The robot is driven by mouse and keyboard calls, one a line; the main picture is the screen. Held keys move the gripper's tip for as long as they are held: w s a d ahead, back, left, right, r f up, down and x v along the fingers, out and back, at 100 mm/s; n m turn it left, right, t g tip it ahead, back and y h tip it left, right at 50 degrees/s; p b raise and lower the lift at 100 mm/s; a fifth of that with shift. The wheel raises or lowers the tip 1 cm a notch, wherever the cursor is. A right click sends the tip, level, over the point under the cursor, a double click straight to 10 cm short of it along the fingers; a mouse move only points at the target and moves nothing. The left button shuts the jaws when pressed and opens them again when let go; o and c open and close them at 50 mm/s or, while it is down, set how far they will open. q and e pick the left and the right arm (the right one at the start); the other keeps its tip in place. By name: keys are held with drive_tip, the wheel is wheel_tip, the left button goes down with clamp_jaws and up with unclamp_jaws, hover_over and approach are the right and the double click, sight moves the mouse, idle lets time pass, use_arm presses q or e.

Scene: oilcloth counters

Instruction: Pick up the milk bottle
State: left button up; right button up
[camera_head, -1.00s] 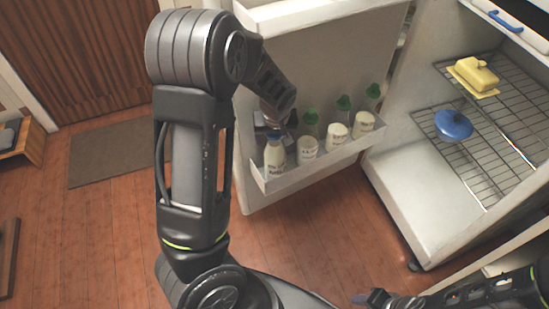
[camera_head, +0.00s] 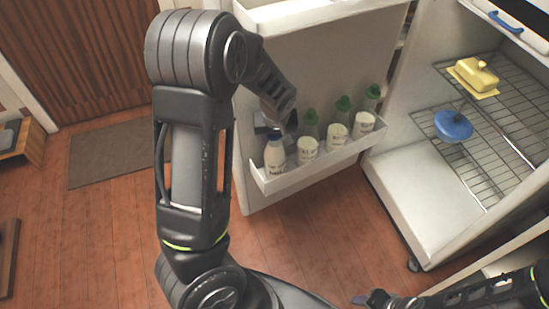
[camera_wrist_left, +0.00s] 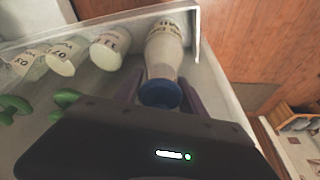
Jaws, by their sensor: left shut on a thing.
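The milk bottle (camera_head: 275,157), white with a blue cap, stands upright at the left end of the fridge door's lower shelf. In the left wrist view the bottle (camera_wrist_left: 164,52) is seen cap first, with its blue cap (camera_wrist_left: 160,94) between the two fingers. My left gripper (camera_wrist_left: 160,92) is shut on the bottle near its cap; in the head view it is largely hidden behind my wrist. The bottle still appears to be inside the shelf. Part of my right gripper (camera_head: 372,299) shows at the bottom edge, and its jaws are unclear.
Several white containers (camera_head: 307,150) and green-capped bottles (camera_head: 343,104) share the door shelf (camera_head: 318,162), close to the right. Its front lip and end wall bound the bottle. The open fridge holds wire racks with a yellow butter dish (camera_head: 474,76) and a blue-lidded dish (camera_head: 453,125).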

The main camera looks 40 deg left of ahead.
use_arm(q)
clamp_jaws()
drive_tip(key=shift+w+r, duration=0.1)
drive_tip(key=shift+r, duration=0.1)
idle(0.5)
